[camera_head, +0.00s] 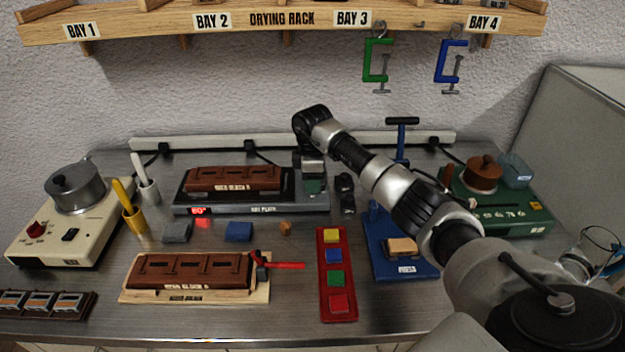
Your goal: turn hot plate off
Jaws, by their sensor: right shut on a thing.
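The hot plate (262,209) is a dark slab at the middle back of the bench, with its name on the front edge. Its red display (199,210) is lit and seems to read 80°. A brown block (233,179) lies on top of it. My right gripper (313,186) points down at the hot plate's right end. It is shut on a small dark green thing there, mostly hidden by the fingers. I cannot tell whether this is the hot plate's switch. My left gripper is not in view.
A brown block on a wooden holder (131,293) and a red tray of coloured pieces (324,266) stand in front. A blue press (384,262) stands right, under my arm. A cream heater with a pot (75,188) is left. The front bench strip is clear.

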